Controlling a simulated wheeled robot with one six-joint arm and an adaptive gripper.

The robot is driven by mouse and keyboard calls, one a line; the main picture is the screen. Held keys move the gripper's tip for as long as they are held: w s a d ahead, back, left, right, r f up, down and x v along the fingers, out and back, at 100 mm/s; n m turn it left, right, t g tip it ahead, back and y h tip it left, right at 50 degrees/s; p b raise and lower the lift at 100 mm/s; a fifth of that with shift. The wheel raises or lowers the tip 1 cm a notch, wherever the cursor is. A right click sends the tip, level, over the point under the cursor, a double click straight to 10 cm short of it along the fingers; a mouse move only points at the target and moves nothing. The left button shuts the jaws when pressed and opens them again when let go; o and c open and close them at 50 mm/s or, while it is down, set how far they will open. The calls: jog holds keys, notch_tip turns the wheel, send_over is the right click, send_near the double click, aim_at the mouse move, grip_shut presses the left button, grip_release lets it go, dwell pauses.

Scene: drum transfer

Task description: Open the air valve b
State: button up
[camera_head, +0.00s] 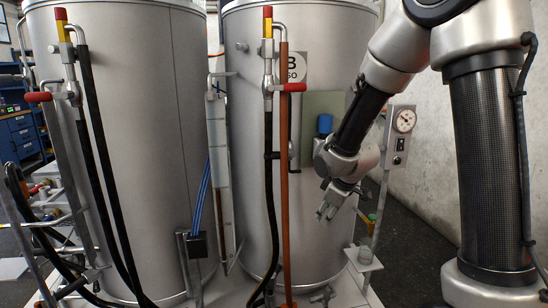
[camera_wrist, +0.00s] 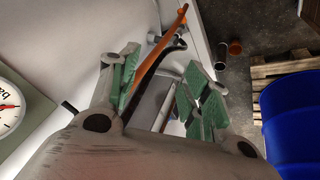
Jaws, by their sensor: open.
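The drum marked B (camera_head: 312,30) stands in the middle of the head view. A valve with a red lever handle (camera_head: 291,87) sits on a vertical pipe at its front; the lever points right, across the pipe. I cannot tell for sure which valve is air valve b. My gripper (camera_head: 326,210) is open and empty, pointing down in front of the drum's lower right, well below and right of the red lever. In the wrist view its green-padded fingers (camera_wrist: 160,85) are spread. An orange pipe (camera_wrist: 173,35) and black hose show beyond them.
A round gauge (camera_head: 404,120) stands on a post right of the drum, beside my arm; a gauge face also shows in the wrist view (camera_wrist: 8,108). A second drum (camera_head: 145,130) with another red lever (camera_head: 38,97) stands left. A blue barrel (camera_wrist: 290,125) sits near a pallet.

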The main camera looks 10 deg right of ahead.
jog(key=w+a+f+n+t+y, duration=0.1)
jog(key=w+a+n+t, duration=0.15)
jog(key=w, duration=0.35)
jog(key=n+t+y, duration=0.5)
jog(key=n+t, duration=0.2)
jog(key=n, duration=0.3)
send_near(276, 156)
jog(key=x, duration=0.4)
jog(key=shift+w+r, duration=0.1)
jog(key=shift+r, duration=0.05)
jog(key=x, duration=0.7)
jog(key=shift+w+f, duration=0.1)
jog(key=shift+f, duration=0.15)
jog(key=shift+c, duration=0.5)
grip_shut()
